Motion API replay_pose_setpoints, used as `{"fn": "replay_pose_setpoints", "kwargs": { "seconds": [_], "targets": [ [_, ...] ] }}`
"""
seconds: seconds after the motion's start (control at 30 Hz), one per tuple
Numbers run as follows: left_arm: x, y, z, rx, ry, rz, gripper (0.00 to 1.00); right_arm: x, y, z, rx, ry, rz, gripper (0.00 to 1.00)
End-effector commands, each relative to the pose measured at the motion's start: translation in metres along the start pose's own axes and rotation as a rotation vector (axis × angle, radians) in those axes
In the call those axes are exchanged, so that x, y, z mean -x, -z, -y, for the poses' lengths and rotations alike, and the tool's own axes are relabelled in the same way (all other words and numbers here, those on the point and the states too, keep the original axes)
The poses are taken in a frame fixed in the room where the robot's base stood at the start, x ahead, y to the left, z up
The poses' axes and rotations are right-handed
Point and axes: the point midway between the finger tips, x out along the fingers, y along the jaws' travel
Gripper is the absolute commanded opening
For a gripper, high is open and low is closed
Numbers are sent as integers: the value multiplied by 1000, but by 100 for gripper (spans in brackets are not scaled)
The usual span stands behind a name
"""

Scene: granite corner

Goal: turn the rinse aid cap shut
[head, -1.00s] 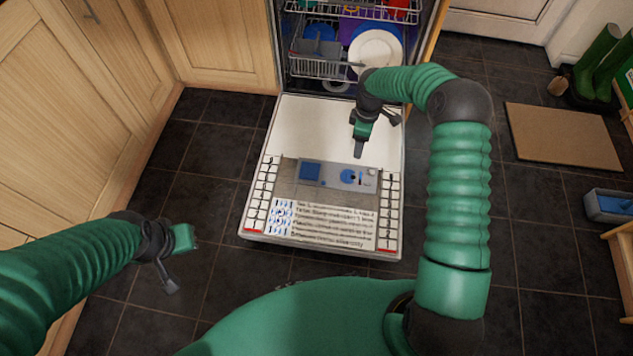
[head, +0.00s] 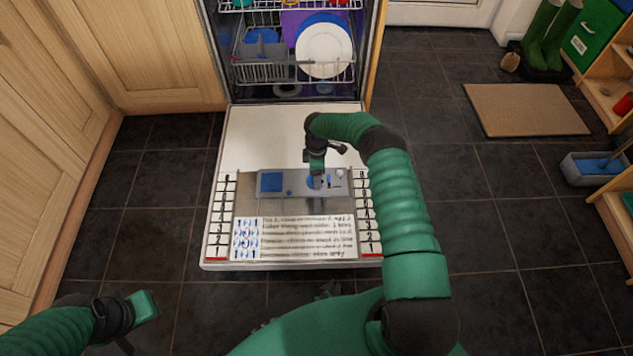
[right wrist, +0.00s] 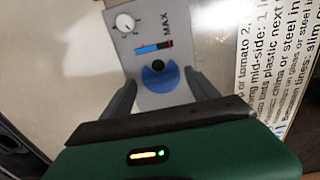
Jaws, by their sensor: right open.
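The rinse aid cap (right wrist: 160,77) is a round blue disc on the grey dispenser panel (right wrist: 140,30), which is set in the open dishwasher door. In the right wrist view it lies between the two fingers of my open right gripper (right wrist: 162,92), with a dark round spot beside it. I cannot tell whether the fingers touch it. In the head view my right gripper (head: 317,180) is over the panel and partly covers the cap (head: 312,182). My left gripper (head: 140,325) is low at the left over the floor, away from the door; its jaws are unclear.
The panel also has a blue square lid (head: 271,182) and a small white dial (right wrist: 124,22). Wooden cabinets (head: 120,50) stand at left. Floor right of the door is clear up to a doormat (head: 525,110).

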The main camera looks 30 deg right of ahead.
Motion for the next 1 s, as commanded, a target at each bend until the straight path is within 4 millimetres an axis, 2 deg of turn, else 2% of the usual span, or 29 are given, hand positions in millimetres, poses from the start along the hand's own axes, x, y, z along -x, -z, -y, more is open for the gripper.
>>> {"fn": "replay_pose_setpoints", "kwargs": {
  "seconds": [0.03,0.1,0.4,0.87,1.0],
  "targets": [
    [-7,-2,0,0,0,0,0,-10,0,0,-1,0,-1,69],
    [-9,-2,0,0,0,0,0,-14,0,0,-1,0,-1,69],
    [-8,-2,0,0,0,0,0,-14,0,0,-1,0,-1,68],
    [-8,-2,0,0,0,0,0,-14,0,0,-1,-1,-1,8],
    [-8,-2,0,0,0,0,0,-14,0,0,-5,-1,-1,7]
  ]
}}
